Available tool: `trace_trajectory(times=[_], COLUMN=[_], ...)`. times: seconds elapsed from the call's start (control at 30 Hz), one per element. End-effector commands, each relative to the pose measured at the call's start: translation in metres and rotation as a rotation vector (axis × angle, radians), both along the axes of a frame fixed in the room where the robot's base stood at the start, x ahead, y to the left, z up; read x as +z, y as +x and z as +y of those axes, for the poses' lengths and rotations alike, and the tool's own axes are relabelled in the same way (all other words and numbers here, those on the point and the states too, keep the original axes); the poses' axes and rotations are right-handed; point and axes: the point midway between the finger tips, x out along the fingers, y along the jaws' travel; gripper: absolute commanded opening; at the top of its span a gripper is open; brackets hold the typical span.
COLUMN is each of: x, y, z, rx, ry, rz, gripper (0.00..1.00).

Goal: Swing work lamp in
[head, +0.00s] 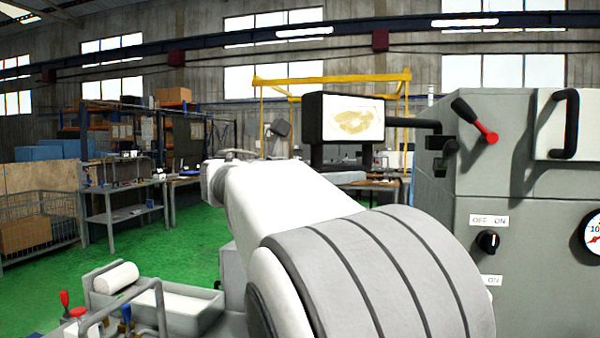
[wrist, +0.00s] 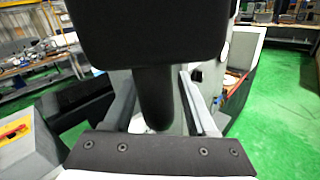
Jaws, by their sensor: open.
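The work lamp (head: 353,118) is a black box-shaped head with a lit, pale yellow face. In the head view it sits at the end of a black arm (head: 415,124) that comes out of the grey machine cabinet. In the wrist view the dark lamp head (wrist: 145,35) fills the top, and a black round stem (wrist: 156,100) goes down from it. My gripper (wrist: 158,82) is open, with one finger on each side of the stem and gaps visible beside it. In the head view my own white and grey arm hides most of the gripper.
The grey cabinet (head: 480,250) stands at the right, with a red-tipped lever (head: 475,120), a black handle (head: 565,125) and a knob (head: 488,241). A grey tray (head: 190,312) with a white roll lies low at the left.

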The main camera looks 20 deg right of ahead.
Motion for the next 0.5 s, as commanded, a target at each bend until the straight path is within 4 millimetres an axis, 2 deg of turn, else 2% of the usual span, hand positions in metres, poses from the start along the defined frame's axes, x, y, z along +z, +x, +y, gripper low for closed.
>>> trace_trajectory(times=[0.03, 0.07, 0.33, 0.37, 0.5], x=[0.0, 0.0, 0.0, 0.0, -0.0001], y=[0.0, 0.0, -0.0001, -0.0001, -0.0001], z=[0.0001, 0.0001, 0.0003, 0.0003, 0.0004], rx=[0.0, 0.0, 0.0, 0.0, 0.0], ry=[0.0, 0.0, 0.0, 0.0, 0.0], rz=[0.0, 0.0, 0.0, 0.0, 0.0], gripper=[0.57, 0.52, 0.03, 0.0, 0.0])
